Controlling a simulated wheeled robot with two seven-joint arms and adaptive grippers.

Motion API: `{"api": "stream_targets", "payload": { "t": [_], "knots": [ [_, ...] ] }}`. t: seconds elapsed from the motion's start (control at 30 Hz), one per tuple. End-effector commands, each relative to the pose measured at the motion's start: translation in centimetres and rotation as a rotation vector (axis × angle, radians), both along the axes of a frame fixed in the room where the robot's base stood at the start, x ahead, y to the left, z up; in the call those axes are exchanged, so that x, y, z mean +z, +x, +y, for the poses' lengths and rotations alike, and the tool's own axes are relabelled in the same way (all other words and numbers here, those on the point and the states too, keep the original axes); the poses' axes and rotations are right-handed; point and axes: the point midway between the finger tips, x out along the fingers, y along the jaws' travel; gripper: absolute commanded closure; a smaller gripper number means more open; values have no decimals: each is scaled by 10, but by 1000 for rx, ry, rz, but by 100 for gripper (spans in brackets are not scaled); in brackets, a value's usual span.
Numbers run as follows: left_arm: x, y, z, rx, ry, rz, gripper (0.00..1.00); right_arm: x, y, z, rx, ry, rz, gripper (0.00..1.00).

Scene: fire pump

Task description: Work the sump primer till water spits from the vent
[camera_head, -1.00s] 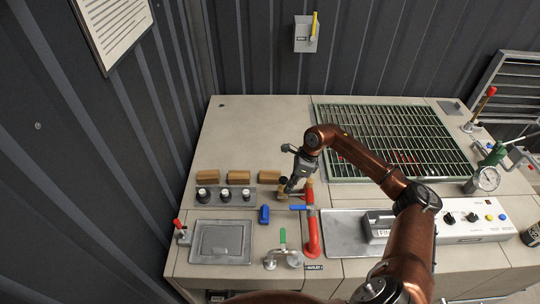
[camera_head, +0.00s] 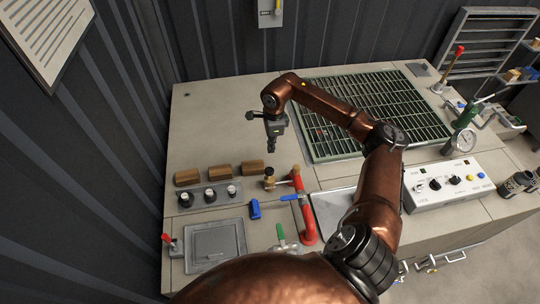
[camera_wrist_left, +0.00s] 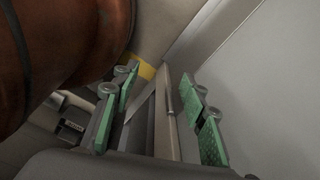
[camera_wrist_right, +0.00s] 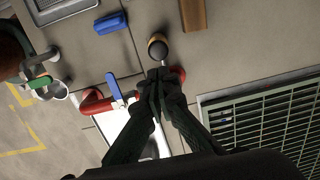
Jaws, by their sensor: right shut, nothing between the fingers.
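A long lever with a red knob (camera_head: 453,66) stands tilted at the bench's far right, beyond the grating. A smaller red-knobbed lever (camera_head: 168,241) is at the front left. I cannot tell which is the sump primer, nor which fitting is the vent.
A green grating (camera_head: 375,105) fills the back of the bench. A green fitting with a gauge (camera_head: 464,140) and a white control box (camera_head: 447,186) are at right. The back left top is clear.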

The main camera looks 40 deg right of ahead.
Motion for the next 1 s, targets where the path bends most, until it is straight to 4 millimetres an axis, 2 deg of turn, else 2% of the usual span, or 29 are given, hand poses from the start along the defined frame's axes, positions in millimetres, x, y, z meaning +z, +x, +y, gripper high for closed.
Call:
{"api": "stream_targets", "payload": {
  "t": [0.13,0.23,0.4,0.6,0.8,1.0],
  "knots": [
    [9,29,-1,-8,-2,-34,60,-25,-1,1,-2,4,5,100],
    [16,39,-2,-9,-2,-49,60,-45,0,3,-1,4,6,100],
    [23,32,-1,-8,-1,-40,60,-80,3,4,0,5,4,100],
    [32,22,-1,-6,-1,-28,60,-111,4,5,1,3,4,100],
    [35,17,0,-3,0,-21,60,-127,5,4,1,1,2,100],
    [35,20,0,-5,-1,-24,60,-129,6,4,2,0,1,100]
  ]
}}
